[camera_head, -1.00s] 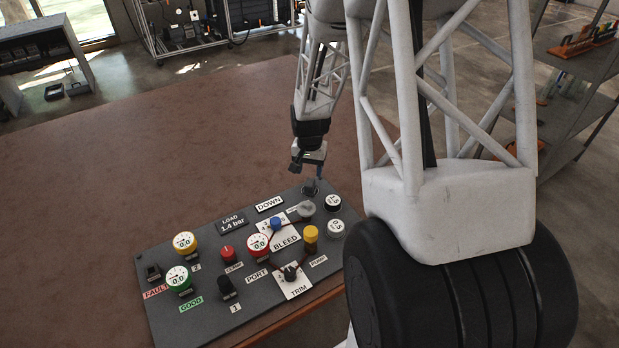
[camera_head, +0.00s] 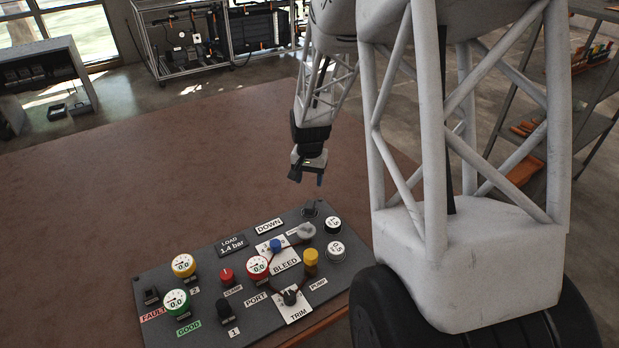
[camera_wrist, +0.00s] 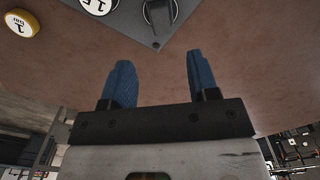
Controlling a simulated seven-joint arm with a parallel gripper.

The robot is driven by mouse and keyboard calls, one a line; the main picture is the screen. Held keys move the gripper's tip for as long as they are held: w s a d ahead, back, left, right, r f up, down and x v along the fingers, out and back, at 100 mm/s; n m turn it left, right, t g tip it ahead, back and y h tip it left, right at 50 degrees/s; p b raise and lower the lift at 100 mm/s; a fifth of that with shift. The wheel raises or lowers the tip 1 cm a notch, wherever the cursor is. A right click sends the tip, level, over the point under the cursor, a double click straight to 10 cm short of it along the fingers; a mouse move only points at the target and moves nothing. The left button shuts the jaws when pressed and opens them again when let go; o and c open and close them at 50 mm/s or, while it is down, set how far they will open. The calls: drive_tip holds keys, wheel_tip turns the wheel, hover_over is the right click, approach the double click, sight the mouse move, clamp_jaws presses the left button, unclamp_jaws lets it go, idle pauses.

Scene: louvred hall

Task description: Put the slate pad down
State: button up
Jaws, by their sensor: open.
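A dark slate-grey control panel (camera_head: 205,258) lies on the brown surface. At its far right corner is a small grey switch-like part (camera_head: 310,208), behind and right of the "DOWN" label (camera_head: 269,226). It also shows at the top of the wrist view (camera_wrist: 160,14), cut by the edge, so its full position is hard to read. I cannot tell for sure that this is the slate pad. My gripper (camera_head: 308,180) is above and beyond that corner, apart from the panel. In the wrist view its blue fingers (camera_wrist: 158,68) are spread and empty.
The panel carries gauges, a red knob (camera_head: 226,275), a yellow knob (camera_head: 311,259), a blue knob (camera_head: 275,245) and black switches. The brown surface (camera_head: 150,170) beyond and left is clear. Shelves (camera_head: 560,130) stand at the right.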

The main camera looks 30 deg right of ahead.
drive_tip(key=s+a+r+n+t, duration=0.2)
drive_tip(key=s+a+r+n, duration=0.4)
drive_tip(key=s+a+r, duration=1.3)
drive_tip(key=s+a+r+n, duration=0.2)
drive_tip(key=s+r, duration=0.1)
drive_tip(key=s, duration=0.6)
drive_tip(key=shift+a+n+t, duration=0.3)
drive_tip(key=shift+a+n, duration=0.1)
drive_tip(key=shift+o, duration=0.4)
drive_tip(key=shift+s+r, duration=0.1)
